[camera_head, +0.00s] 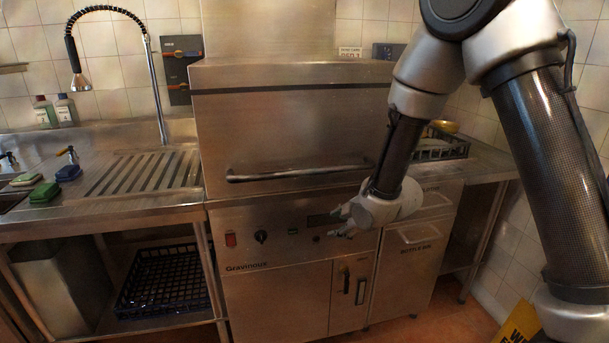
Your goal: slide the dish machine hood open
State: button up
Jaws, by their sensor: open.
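The dish machine (260,235) stands in the middle, a steel unit with a control panel and the name Gravinoux on its front. Its hood (290,130) is a large steel box sitting down on the base, closed. A horizontal bar handle (290,173) runs across the hood's lower front. My gripper (340,221) is open and empty, in front of the control panel's right part, below the handle's right end. It appears apart from the handle. My forearm hides the hood's right edge and part of the area beside the handle's right end.
A steel drain counter (110,205) with sponges and a spray tap (155,85) adjoins on the left. A dark crate (165,280) sits on the shelf below. A dish rack (440,146) stands on the right counter. A yellow sign (518,322) stands at the lower right.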

notch_tip(320, 180, up, 4)
jog(key=w+a+n+t+y, duration=0.2)
jog(key=w+a, duration=0.1)
jog(key=n+t+y, duration=0.3)
jog(key=n, duration=0.2)
send_near(309, 173)
jog(key=r+x, duration=0.1)
jog(key=x, duration=0.8)
jog(key=f+x, duration=0.1)
jog(key=x, duration=0.1)
jog(key=shift+w+a, duration=0.1)
jog(key=shift+w, duration=0.05)
jog(key=shift+c, duration=0.3)
grip_shut()
